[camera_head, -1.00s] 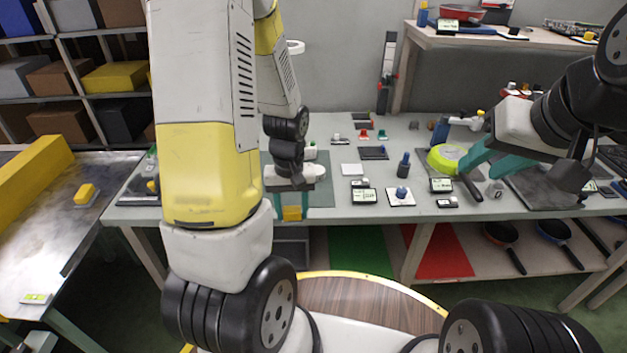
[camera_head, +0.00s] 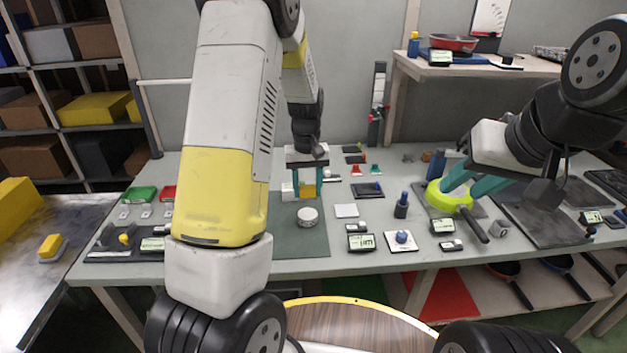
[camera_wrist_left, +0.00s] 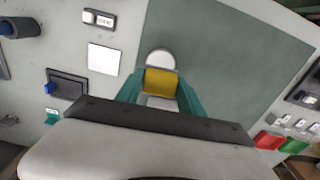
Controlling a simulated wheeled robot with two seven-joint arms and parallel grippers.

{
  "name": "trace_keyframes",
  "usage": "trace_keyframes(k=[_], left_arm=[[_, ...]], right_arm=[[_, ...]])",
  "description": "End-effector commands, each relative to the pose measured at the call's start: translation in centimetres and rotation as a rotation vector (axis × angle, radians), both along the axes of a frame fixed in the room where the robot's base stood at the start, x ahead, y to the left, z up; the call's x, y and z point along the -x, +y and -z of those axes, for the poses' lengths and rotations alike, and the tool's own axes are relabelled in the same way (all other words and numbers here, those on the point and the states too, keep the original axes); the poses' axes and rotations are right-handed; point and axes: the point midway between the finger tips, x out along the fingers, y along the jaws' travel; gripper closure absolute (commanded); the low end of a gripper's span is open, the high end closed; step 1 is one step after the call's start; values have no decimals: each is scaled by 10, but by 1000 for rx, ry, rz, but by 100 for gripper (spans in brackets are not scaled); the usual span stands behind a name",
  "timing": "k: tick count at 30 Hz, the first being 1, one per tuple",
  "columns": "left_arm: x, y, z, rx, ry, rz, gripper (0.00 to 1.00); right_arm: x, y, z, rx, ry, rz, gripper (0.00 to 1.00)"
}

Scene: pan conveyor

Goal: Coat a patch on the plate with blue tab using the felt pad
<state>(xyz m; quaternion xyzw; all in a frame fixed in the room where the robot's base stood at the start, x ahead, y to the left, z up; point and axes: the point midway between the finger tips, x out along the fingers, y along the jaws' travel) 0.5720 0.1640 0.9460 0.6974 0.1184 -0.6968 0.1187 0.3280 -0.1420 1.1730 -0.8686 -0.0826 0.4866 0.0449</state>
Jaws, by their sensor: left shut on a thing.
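My left gripper (camera_head: 306,192) is shut on a yellow block (camera_wrist_left: 160,82), apparently the felt pad, held over the dark green mat (camera_head: 300,240). Its underside is hidden. A white round piece (camera_head: 308,217) is on the mat in front of the gripper; a white round shape also shows just past the block in the left wrist view (camera_wrist_left: 160,58). The dark plate with a blue tab (camera_head: 369,189) lies flat to the right of the mat, apart from the gripper; it also shows in the left wrist view (camera_wrist_left: 68,84).
A white square (camera_head: 346,211), a dark blue-topped bottle (camera_head: 402,205) and small displays (camera_head: 361,242) stand right of the mat. Green (camera_head: 141,194) and red (camera_head: 168,193) blocks are at its left. A shelf (camera_head: 470,68) rises at the back right. The mat's front is clear.

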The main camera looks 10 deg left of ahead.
Motion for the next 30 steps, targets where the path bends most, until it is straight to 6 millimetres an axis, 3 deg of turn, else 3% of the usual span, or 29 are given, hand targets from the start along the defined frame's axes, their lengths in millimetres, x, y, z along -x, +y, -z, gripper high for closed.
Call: trace_keyframes(k=[15,30], left_arm=[[1,0,48,1,2,0,87],[1,0,52,0,0,-1,87]], right_arm=[[0,0,0,0,0,0,64],[0,0,0,0,0,0,64]])
